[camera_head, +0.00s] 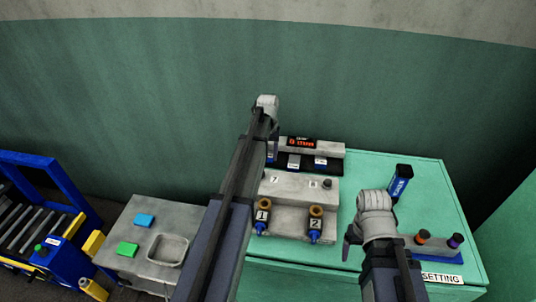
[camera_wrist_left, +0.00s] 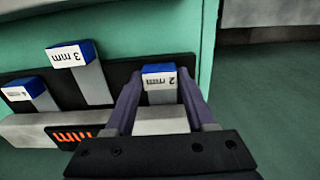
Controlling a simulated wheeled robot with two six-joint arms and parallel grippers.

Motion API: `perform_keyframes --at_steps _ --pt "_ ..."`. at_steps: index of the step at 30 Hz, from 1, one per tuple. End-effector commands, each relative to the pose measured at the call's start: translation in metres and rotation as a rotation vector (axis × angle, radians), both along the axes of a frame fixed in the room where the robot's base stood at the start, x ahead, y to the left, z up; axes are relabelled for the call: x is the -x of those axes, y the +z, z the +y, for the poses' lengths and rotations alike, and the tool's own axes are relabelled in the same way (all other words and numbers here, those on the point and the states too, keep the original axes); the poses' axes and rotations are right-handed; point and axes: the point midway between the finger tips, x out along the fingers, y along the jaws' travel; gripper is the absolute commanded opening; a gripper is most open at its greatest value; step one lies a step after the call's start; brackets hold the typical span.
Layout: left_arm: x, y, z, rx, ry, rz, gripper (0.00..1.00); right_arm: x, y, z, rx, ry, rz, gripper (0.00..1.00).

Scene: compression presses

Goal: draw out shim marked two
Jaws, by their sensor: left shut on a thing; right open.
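The shim marked two (camera_wrist_left: 159,82) is a grey strip with a blue end and a white "2 mm" label, in the left wrist view. My left gripper (camera_wrist_left: 160,84) is shut on it, one finger on each side. Its far end is against the black rack; I cannot tell whether it is still seated. A shim marked 3 mm (camera_wrist_left: 68,55) and another shim (camera_wrist_left: 20,92) with an unclear label stand in the rack (camera_wrist_left: 115,75). In the head view my left gripper (camera_head: 271,152) is at the rack's left end. My right gripper (camera_head: 353,238) is open and empty.
A red digital display (camera_head: 302,142) stands behind the rack. In front is a grey press block with two dark units (camera_head: 262,216) labelled 1 and 2. A blue object (camera_head: 399,182) and a "SETTING" block (camera_head: 440,278) are at right. A grey side table (camera_head: 125,215) holds blue and green blocks.

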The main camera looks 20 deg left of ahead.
Motion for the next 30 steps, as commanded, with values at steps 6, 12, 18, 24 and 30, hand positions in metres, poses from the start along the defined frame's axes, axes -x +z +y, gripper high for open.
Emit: perform_keyframes --at_steps 6,12,18,24,30 --pt "0.000 0.000 0.000 0.000 0.000 0.000 0.15 0.000 0.000 0.000 0.000 0.000 0.000 0.80" --pt "0.000 0.000 0.000 0.000 0.000 0.000 0.00 0.000 0.000 0.000 0.000 0.000 0.000 0.80" --pt "0.000 0.000 0.000 0.000 0.000 0.000 0.00 0.000 0.000 0.000 0.000 0.000 0.000 0.80" --pt "0.000 0.000 0.000 0.000 0.000 0.000 0.00 0.000 0.000 0.000 0.000 0.000 0.000 0.80" --pt "0.023 0.000 -0.006 0.000 0.000 0.000 0.00 0.000 0.000 0.000 0.000 0.000 0.000 0.80"
